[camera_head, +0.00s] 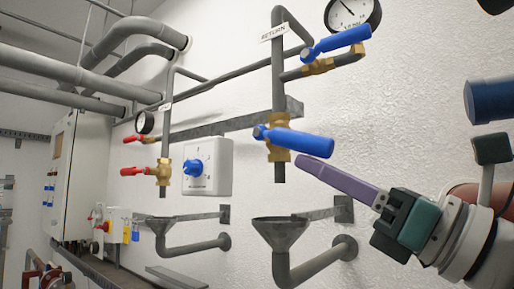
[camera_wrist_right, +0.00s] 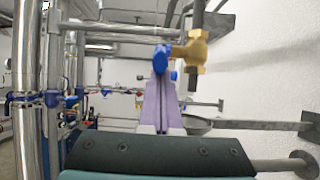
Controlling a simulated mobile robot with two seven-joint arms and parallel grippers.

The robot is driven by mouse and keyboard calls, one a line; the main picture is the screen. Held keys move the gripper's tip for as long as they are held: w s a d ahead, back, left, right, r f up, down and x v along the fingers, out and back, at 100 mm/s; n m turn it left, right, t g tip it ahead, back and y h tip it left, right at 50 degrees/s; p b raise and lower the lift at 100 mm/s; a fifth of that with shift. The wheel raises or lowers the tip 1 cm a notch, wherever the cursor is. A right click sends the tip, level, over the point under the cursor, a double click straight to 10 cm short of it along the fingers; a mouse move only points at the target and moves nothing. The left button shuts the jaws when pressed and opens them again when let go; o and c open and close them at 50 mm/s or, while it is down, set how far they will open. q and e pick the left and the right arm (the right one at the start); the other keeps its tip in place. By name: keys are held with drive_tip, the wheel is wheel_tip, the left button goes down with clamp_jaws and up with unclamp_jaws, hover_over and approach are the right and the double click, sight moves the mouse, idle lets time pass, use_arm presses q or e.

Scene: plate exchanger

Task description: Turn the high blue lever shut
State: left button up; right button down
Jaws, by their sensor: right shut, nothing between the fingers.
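The high blue lever (camera_head: 337,42) sits on a brass valve (camera_head: 318,66) in a side pipe below the gauge. It lies roughly along that pipe. A second blue lever (camera_head: 300,142) sits lower, on a brass valve (camera_head: 278,152) in the upright pipe, and points across that pipe. My right gripper (camera_head: 302,160) has purple fingers, shut and empty. Its tips are just below the lower lever; I cannot tell whether they touch. In the right wrist view the fingers (camera_wrist_right: 159,100) point toward a blue lever end (camera_wrist_right: 161,58) beside a brass valve (camera_wrist_right: 195,48). My left gripper is out of view.
A "RETURN" tag (camera_head: 274,32) hangs on the upright pipe, with a gauge (camera_head: 352,14) at upper right. A grey funnel (camera_head: 281,228) stands below the lower valve. A blue knob box (camera_head: 207,167) and red levers (camera_head: 132,171) are left.

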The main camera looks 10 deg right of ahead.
sight(335, 142)
drive_tip(key=r+p, duration=0.1)
drive_tip(key=g+p, duration=0.1)
drive_tip(key=r+h+p, duration=0.1)
drive_tip(key=shift+s+d+r, duration=0.3)
drive_tip(key=shift+s, duration=0.1)
use_arm(q)
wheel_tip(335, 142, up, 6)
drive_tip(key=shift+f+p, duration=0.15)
drive_tip(key=shift+p, duration=0.3)
use_arm(e)
drive_tip(key=shift+s+r, duration=0.1)
drive_tip(key=shift+r, duration=0.15)
drive_tip(key=shift+d, duration=0.1)
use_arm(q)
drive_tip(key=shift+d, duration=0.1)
